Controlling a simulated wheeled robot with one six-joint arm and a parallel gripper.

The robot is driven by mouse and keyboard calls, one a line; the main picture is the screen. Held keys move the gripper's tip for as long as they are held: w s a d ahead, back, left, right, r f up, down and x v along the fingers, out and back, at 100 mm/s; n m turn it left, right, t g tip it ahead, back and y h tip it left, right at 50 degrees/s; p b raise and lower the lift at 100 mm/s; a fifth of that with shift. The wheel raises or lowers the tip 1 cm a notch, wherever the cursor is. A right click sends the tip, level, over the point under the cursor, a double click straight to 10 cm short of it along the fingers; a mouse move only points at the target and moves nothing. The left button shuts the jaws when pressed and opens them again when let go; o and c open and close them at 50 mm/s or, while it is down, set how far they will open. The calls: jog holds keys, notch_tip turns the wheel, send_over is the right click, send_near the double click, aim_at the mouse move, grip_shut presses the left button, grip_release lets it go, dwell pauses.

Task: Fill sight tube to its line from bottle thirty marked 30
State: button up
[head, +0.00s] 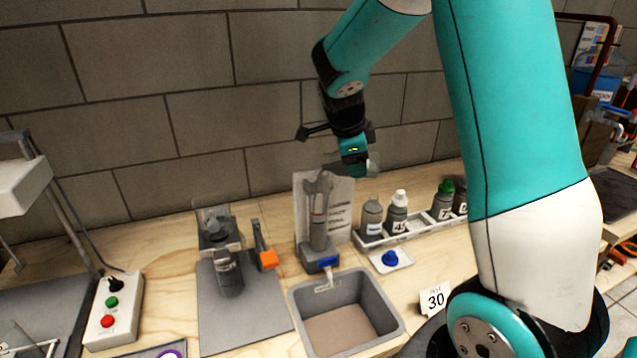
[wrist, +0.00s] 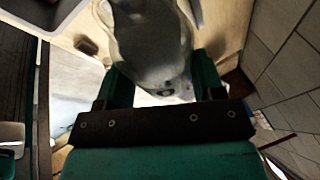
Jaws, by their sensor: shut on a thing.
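The sight tube (head: 318,222) stands upright on a grey base with a blue part, in front of a white printed sheet. Its clear top looks like a funnel. My gripper (head: 354,155) is above and slightly right of that top. In the wrist view my gripper (wrist: 163,88) is shut on a pale, greyish translucent bottle (wrist: 155,42). In the head view only a little of this bottle (head: 373,167) shows beside the fingers, and it seems tilted. Its number, its mouth and any liquid stream cannot be made out. The level in the tube is too small to read.
A white rack (head: 372,241) holds several bottles, one marked 45 (head: 397,213). A blue cap (head: 390,258) lies on a small white tray. A grey basin (head: 300,297) is in front of the tube. A card reading 30 (head: 435,299) stands right. A button box (head: 113,308) is left.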

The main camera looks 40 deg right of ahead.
jog(key=shift+w+a+r+p, duration=0.1)
jog(key=shift+r+p, duration=0.15)
jog(key=shift+p, duration=0.05)
dwell(0.8)
